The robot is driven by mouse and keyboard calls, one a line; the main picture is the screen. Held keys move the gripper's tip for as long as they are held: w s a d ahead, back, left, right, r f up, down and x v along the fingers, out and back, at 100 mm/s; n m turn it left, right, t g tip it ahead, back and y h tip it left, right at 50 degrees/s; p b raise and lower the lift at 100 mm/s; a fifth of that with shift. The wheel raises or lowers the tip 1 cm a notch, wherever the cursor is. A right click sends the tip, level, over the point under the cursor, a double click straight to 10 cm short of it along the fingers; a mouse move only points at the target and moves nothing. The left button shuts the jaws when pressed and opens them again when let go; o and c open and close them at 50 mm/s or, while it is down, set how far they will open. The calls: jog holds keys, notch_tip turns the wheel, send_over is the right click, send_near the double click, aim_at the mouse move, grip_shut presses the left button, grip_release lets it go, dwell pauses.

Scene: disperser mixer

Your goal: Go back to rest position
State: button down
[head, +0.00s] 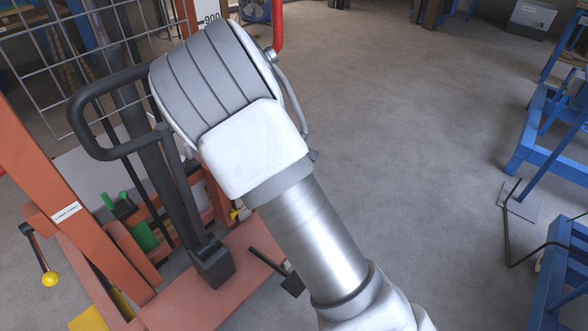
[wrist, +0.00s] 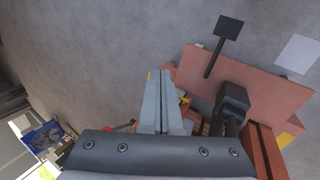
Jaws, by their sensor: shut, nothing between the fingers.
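My gripper (wrist: 160,78) shows in the wrist view, its two grey fingers together and empty. It points towards the floor and the base of an orange machine. My arm crosses the middle of the head view and its end hides whatever lies behind it; the fingers cannot be made out there. The orange machine (head: 40,190) stands at the left of the head view, with a black looped handle and a flat reddish base (head: 215,285). That base is also at the right of the wrist view (wrist: 270,85). I cannot tell how far the fingers are from it.
A black pedal (head: 290,284) sticks out from the base; it also shows in the wrist view (wrist: 229,28). A wire mesh panel (head: 50,60) is at the upper left. Blue metal frames (head: 548,140) stand at the right. The grey floor (head: 420,150) between is clear.

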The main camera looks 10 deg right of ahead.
dwell(0.3)
jog(key=s+d+r+m+y+p, duration=0.25)
jog(key=s+r, duration=0.45)
jog(key=r, duration=0.5)
jog(key=s+d+r+m+y+p, duration=0.2)
jog(key=s+r+m+p, duration=0.2)
jog(key=s+r, duration=0.65)
jog(key=s+d+r+m+t+p, duration=0.1)
jog(key=s+d+r+m+p, duration=0.2)
jog(key=s+r, duration=0.9)
jog(key=shift+s+r+m+t+h+p, duration=0.25)
jog(key=shift+s+m+t+h+p, duration=0.15)
jog(key=shift+p, duration=0.3)
